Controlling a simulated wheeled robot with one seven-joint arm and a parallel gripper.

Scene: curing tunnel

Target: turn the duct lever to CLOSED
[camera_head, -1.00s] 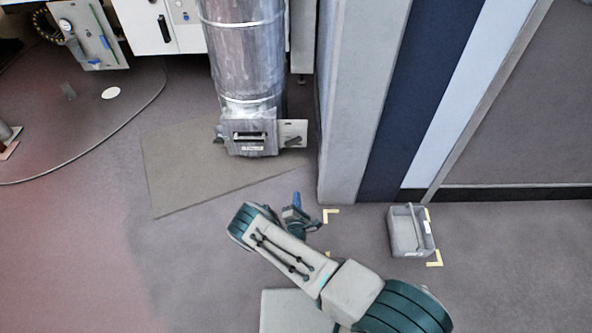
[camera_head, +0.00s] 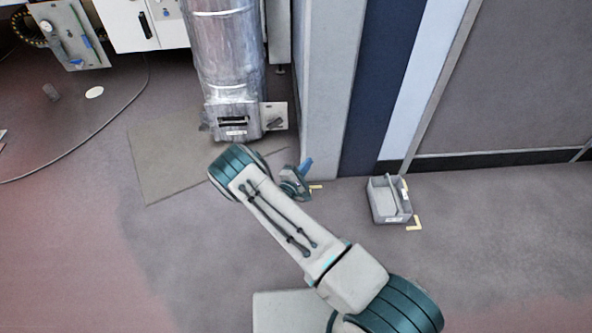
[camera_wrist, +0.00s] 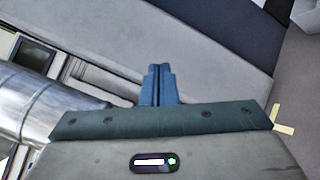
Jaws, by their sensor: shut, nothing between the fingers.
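The silver duct (camera_head: 228,55) stands upright at the top middle of the head view. At its foot is a box-like collar (camera_head: 233,122) with a dark slot and a small label. A pale plate (camera_head: 274,116) sticks out on its right and carries a small dark lever (camera_head: 275,123); its exact setting is too small to read. My gripper (camera_head: 306,165) is below and right of the lever, apart from it. In the wrist view its blue fingers (camera_wrist: 159,84) are together and empty. The duct (camera_wrist: 70,106) shows there at the left; the lever is not visible.
A grey wall column (camera_head: 325,90) stands just right of the lever plate. A grey bin (camera_head: 386,200) sits on the floor at right, by yellow corner marks (camera_head: 415,222). A flat mat (camera_head: 165,165) lies under the duct. A white cabinet (camera_head: 128,22) is behind. The floor at left is mostly open.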

